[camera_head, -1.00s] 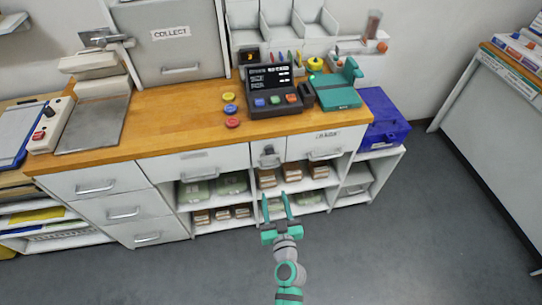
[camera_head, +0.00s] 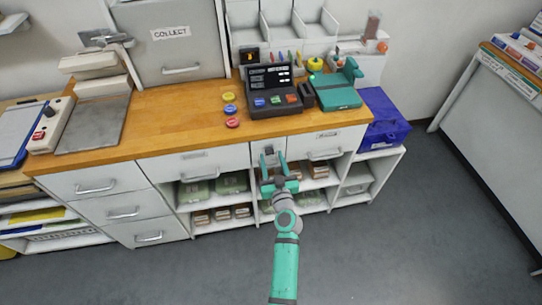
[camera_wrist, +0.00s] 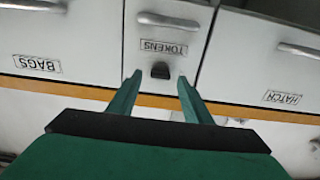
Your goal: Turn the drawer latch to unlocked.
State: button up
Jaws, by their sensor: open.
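The drawer latch is a small dark knob (camera_wrist: 160,70) on the front of the narrow white drawer (camera_wrist: 140,66) labelled TOKENS. In the head view the latch (camera_head: 269,149) shows just below the wooden counter edge. My gripper (camera_head: 273,157) is open and empty, its two teal fingers pointing at this drawer. In the wrist view my gripper's fingertips (camera_wrist: 159,79) lie on either side of the latch. I cannot tell how much gap is left between the tips and the drawer front. I cannot read a locked or unlocked mark.
Open shelves with boxes (camera_head: 222,212) lie below. The floor in front is clear.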

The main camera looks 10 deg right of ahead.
jog(key=shift+w, duration=0.9)
jog(key=c, duration=1.1)
jog(key=shift+o, duration=0.2)
